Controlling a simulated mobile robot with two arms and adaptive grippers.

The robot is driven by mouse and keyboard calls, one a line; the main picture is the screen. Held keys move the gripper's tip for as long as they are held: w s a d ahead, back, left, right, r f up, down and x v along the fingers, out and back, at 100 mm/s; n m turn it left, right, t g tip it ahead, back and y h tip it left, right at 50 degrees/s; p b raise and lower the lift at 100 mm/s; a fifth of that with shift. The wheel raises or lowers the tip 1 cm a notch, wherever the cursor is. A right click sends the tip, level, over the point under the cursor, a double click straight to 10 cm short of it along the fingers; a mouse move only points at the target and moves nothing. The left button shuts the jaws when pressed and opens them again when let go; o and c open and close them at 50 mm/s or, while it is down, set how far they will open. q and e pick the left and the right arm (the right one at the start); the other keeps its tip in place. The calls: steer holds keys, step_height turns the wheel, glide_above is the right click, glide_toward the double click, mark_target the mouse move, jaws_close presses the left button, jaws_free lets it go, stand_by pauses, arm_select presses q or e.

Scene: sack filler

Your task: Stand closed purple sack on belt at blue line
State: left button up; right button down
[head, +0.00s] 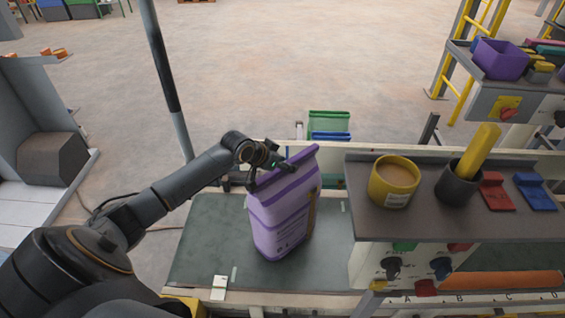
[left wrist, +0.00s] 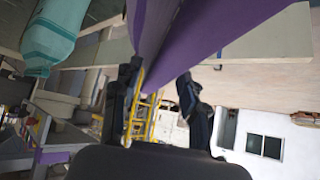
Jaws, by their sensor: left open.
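The purple sack (head: 281,215) stands nearly upright on the dark green belt (head: 205,240), leaning slightly, with its top edge folded into a darker purple band. My left gripper (head: 268,174) is at the upper left of the sack's top. In the left wrist view the sack (left wrist: 205,28) rises just beyond the open fingers of my left gripper (left wrist: 158,84); I cannot tell whether they touch it. No blue line shows clearly on the belt in the head view. My right gripper is not in view.
A grey console (head: 440,205) stands right of the sack, holding a yellow tub (head: 394,182) and a dark cup (head: 458,186) with a yellow handle. Green and blue bins (head: 329,124) lie behind the belt. A dark post (head: 168,80) stands behind my left arm. The belt's left part is clear.

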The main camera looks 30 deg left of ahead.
arm_select(q)
steer(key=b+v, duration=0.1)
steer(key=v, duration=0.9)
steer(key=shift+s+a+r, duration=0.15)
steer(key=shift+s+r, duration=0.05)
steer(key=shift+s, duration=0.15)
steer(key=shift+s+r, duration=0.3)
steer(key=shift+r, duration=0.15)
